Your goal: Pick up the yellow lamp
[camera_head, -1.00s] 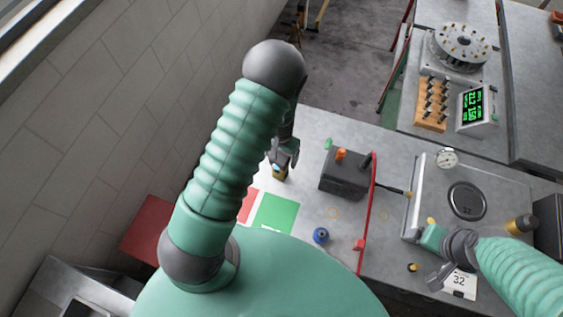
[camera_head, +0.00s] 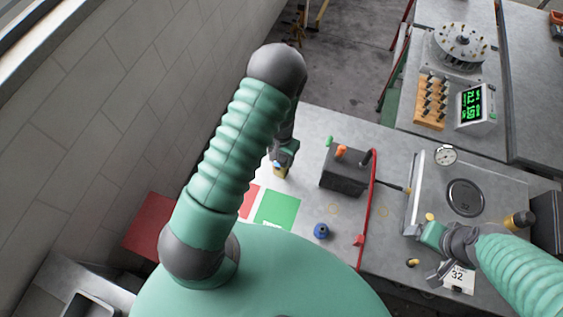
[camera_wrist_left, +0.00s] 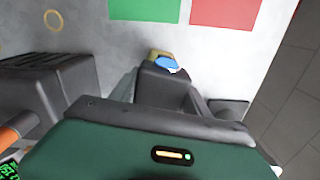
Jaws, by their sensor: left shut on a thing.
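The yellow lamp (camera_head: 280,173), a small yellow body with a blue patch, is at my left gripper (camera_head: 284,160) near the table's left edge. In the left wrist view the lamp (camera_wrist_left: 158,53) shows just past the dark fingers, with its lower part hidden by them. My left gripper is shut on it. I cannot tell whether the lamp is clear of the tabletop. My right gripper (camera_head: 440,268) is at the right, low over the table's front; its finger gap is not clear.
A green square (camera_head: 277,209) and a red one (camera_head: 250,202) lie near the lamp. A grey plate device (camera_head: 480,180) stands beyond.

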